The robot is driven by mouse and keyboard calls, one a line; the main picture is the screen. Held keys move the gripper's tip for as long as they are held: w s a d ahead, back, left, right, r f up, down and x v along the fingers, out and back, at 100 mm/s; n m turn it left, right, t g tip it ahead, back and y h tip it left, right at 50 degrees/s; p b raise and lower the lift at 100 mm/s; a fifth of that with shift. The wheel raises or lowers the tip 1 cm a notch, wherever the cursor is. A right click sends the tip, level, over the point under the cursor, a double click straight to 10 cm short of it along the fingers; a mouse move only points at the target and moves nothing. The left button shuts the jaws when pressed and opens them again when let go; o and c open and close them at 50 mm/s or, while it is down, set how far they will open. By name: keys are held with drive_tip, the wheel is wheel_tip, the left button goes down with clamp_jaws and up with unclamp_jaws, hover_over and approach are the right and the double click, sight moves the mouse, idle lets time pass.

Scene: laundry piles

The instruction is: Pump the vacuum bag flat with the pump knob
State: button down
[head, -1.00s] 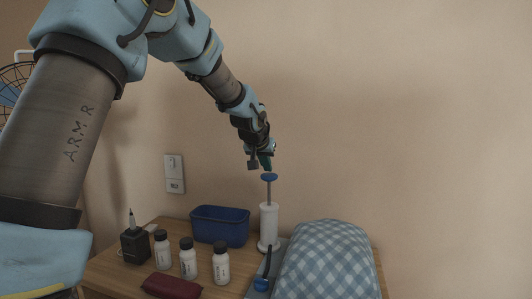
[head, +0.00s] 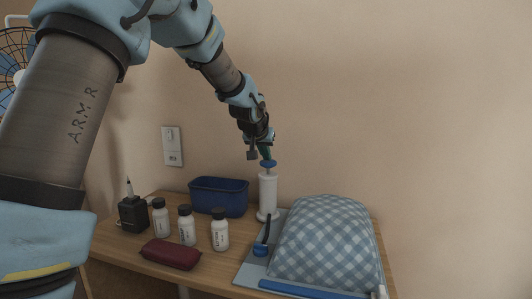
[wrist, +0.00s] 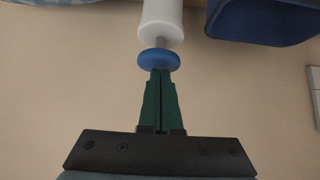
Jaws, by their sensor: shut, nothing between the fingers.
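The blue pump knob (head: 268,164) tops a white upright pump cylinder (head: 268,194), with only a short bit of rod between them. In the wrist view the knob (wrist: 158,59) is a blue disc at my fingertips. My gripper (head: 266,156) is shut and empty, pointing down onto the knob; the tips appear to touch its top. The vacuum bag (head: 325,243) bulges with blue-and-white checked cloth on the right of the table.
The wooden table (head: 225,268) also holds a blue bin (head: 218,197), several white bottles (head: 220,232), a dark red pouch (head: 171,253) and a black box (head: 132,213) with a pointed top. A wall stands close behind. A fan (head: 15,65) is at far left.

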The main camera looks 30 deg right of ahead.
wheel_tip(320, 180, down, 2)
drive_tip(key=shift+f+b, duration=0.1)
drive_tip(key=shift+b, duration=0.2)
drive_tip(key=shift+a, duration=0.1)
wheel_tip(320, 180, up, 5)
drive_tip(key=p, duration=0.3)
drive_tip(key=shift+f, duration=0.2)
drive_tip(key=b+v, duration=0.1)
drive_tip(key=v, duration=0.9)
drive_tip(key=shift+b, duration=0.3)
